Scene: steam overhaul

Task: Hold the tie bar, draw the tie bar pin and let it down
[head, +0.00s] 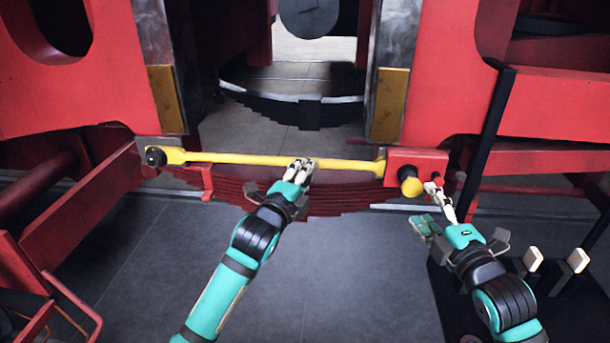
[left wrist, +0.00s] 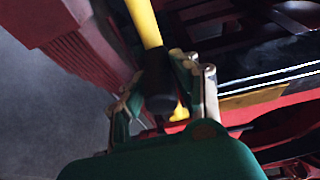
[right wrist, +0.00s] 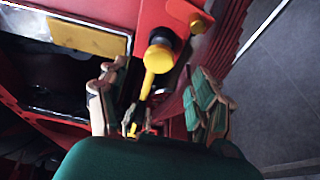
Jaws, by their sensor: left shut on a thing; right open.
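The yellow tie bar (head: 235,158) spans level between the frames, from a dark pivot (head: 155,157) at left to a red bracket (head: 428,159) at right. My left gripper (head: 300,168) is shut on the bar right of its middle. In the left wrist view the bar (left wrist: 144,22) runs between the fingers, with a dark section at the grip. The pin's yellow knob (head: 410,184) sticks out below the bracket's front. My right gripper (head: 434,205) is open just right of the knob. In the right wrist view the yellow knob (right wrist: 158,58) lies ahead between the open fingers, apart from them.
A dark red leaf spring (head: 335,203) lies behind and below the bar. Red frame plates (head: 455,90) stand on both sides.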

